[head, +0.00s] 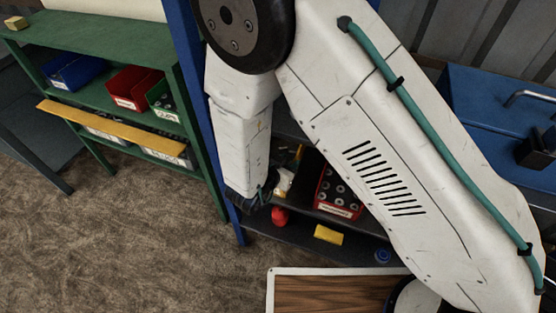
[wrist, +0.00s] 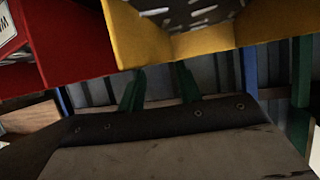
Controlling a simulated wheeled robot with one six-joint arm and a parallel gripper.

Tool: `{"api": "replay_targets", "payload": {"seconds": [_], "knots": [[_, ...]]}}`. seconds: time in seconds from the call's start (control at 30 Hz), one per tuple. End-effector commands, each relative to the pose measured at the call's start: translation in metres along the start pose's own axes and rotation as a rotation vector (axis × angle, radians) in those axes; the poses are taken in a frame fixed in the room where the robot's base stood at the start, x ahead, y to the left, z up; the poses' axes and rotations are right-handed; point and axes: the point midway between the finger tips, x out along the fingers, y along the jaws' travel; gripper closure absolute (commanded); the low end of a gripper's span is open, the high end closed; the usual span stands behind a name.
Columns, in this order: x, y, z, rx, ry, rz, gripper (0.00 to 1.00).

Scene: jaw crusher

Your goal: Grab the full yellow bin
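In the wrist view a yellow bin (wrist: 165,42) fills the top, close to the camera, with grey metal parts inside. A red bin (wrist: 50,50) with a white label stands at its left. In the head view a patch of yellow (head: 298,154) shows beside my forearm on the dark shelf; my arm hides most of what is there. My gripper (head: 258,198) is a small dark shape at the end of my white arm, in front of this shelf.
A red bin of parts (head: 341,188) sits on the blue-framed shelf; a yellow box (head: 328,235) and a red object (head: 279,215) are below. A green rack (head: 100,95) with several bins stands left. A wooden-topped surface (head: 325,292) is near front. Floor at left is clear.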

Motion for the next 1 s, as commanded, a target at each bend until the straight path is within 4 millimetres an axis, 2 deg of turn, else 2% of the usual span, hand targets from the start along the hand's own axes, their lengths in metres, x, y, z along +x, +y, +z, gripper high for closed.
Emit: {"api": "replay_targets", "payload": {"seconds": [0.1,0.2,0.47,0.5,0.6,0.63,1.0], "knots": [[0.020,0.003,0.001,0.001,0.000,0.005,0.66],[0.031,0.003,0.001,0.001,0.000,0.005,0.66],[0.035,0.003,0.000,0.001,0.000,0.004,0.66],[0.035,0.003,0.000,0.002,0.000,0.004,0.68],[0.035,0.003,0.000,0.001,-0.001,0.004,0.96],[0.035,0.003,0.000,0.001,-0.001,0.004,1.00],[0.035,0.003,0.000,0.001,-0.001,0.004,1.00]]}}
